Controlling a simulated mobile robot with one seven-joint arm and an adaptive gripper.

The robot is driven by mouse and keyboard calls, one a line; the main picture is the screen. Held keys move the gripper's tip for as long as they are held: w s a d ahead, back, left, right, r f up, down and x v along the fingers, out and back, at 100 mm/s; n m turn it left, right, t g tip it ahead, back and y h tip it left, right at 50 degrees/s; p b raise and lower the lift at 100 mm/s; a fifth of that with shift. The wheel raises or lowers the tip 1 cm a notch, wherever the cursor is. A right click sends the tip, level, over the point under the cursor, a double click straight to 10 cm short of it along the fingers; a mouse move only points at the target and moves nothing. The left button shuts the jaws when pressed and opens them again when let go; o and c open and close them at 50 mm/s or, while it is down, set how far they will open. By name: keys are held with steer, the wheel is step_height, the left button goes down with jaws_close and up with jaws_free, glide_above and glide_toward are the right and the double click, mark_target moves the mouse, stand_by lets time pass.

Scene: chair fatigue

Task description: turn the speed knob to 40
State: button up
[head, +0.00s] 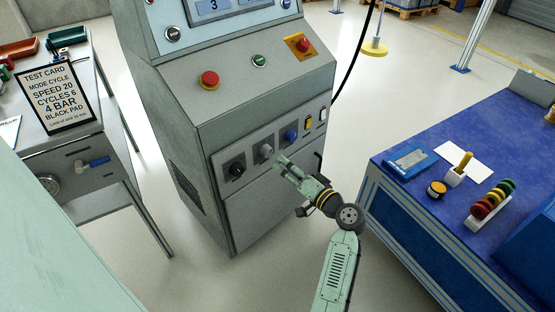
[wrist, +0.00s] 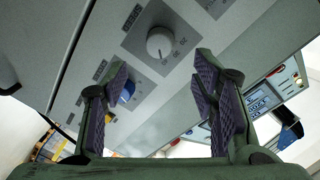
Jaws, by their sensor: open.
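The grey machine's front panel (head: 258,168) carries a black knob (head: 236,170), a light grey knob (head: 265,151) and a blue knob (head: 291,135) in a row. My gripper (head: 280,160) is open and empty in front of the grey knob. In the wrist view the grey knob (wrist: 160,42) lies beyond the gap between my open fingers (wrist: 160,68), apart from both. It has a scale around it, too small to read surely. The blue knob (wrist: 127,92) shows partly behind the left finger.
Red buttons (head: 209,79) and a green button (head: 259,60) sit on the sloped panel above. A test card (head: 54,97) on the left bench reads speed 20. A blue table (head: 400,222) with small items stands at right, close to my arm.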

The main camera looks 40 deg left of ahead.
steer(key=v, duration=0.3)
steer(key=shift+s+d, duration=0.1)
steer(key=shift+d, duration=0.2)
